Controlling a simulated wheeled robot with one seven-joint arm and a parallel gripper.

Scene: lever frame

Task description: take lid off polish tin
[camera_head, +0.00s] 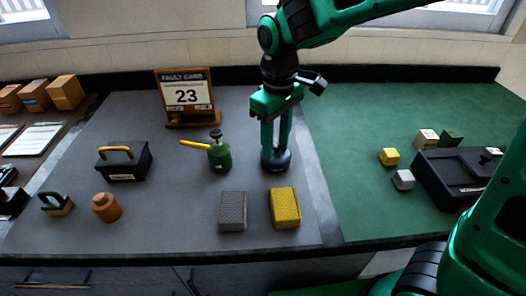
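A dark, round, low thing, which looks like the polish tin (276,163), stands on the grey mat, right of the green oil can. My gripper (276,145) points straight down over it. Its two green fingers are a little apart, and their tips reach the top of the dark thing. The fingers cover much of the top, so I cannot tell whether they press on a lid or only stand around it. No separate lid shows on the mat.
The green oil can (218,154) with a yellow spout is close on the left. A grey block (232,211) and yellow block (285,208) lie in front. A card stand (187,97) is behind. The green mat (350,150) on the right has free room.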

